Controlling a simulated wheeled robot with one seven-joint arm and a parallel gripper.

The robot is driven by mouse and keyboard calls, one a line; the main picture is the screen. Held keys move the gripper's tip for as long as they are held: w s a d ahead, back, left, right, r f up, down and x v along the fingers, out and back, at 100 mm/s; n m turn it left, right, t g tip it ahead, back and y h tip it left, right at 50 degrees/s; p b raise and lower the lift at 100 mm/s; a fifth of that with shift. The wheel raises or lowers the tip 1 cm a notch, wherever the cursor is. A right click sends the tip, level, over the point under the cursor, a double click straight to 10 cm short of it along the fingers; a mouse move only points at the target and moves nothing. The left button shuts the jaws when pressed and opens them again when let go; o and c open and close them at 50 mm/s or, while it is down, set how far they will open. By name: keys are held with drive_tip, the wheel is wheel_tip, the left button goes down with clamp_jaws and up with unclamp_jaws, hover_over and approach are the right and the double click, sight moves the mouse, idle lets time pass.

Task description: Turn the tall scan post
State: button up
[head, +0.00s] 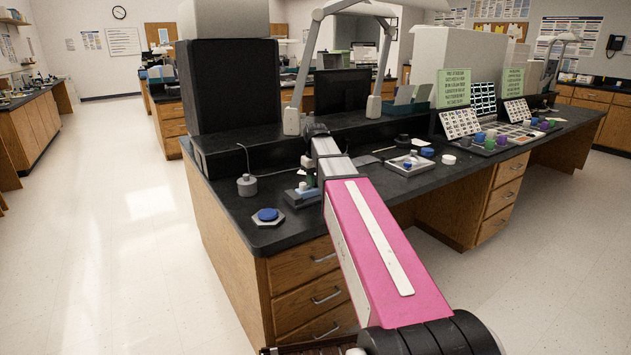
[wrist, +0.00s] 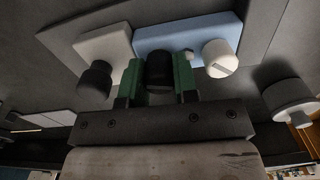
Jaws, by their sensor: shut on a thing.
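In the wrist view my gripper (wrist: 158,78) has green fingers closed on a dark upright post (wrist: 159,66), which I take to be the tall scan post. The post stands at a fixture with a pale blue block (wrist: 180,38) and a light grey block (wrist: 103,46). A white slotted cylinder (wrist: 219,56) stands right of the fingers, and a black knob (wrist: 95,80) left of them.
A grey knobbed weight (head: 246,186) and a blue button on a hexagonal base (head: 268,215) stand left of the fixture. A small tray (head: 410,164) with items lies right of my arm. A raised black ledge (head: 225,158) runs behind.

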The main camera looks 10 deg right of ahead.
drive_tip(key=shift+m, duration=2.3)
drive_tip(key=o, duration=0.6)
drive_tip(key=shift+o, duration=0.2)
drive_tip(key=shift+r, duration=0.15)
wheel_tip(320, 180, up, 11)
drive_tip(key=shift+f, duration=0.2)
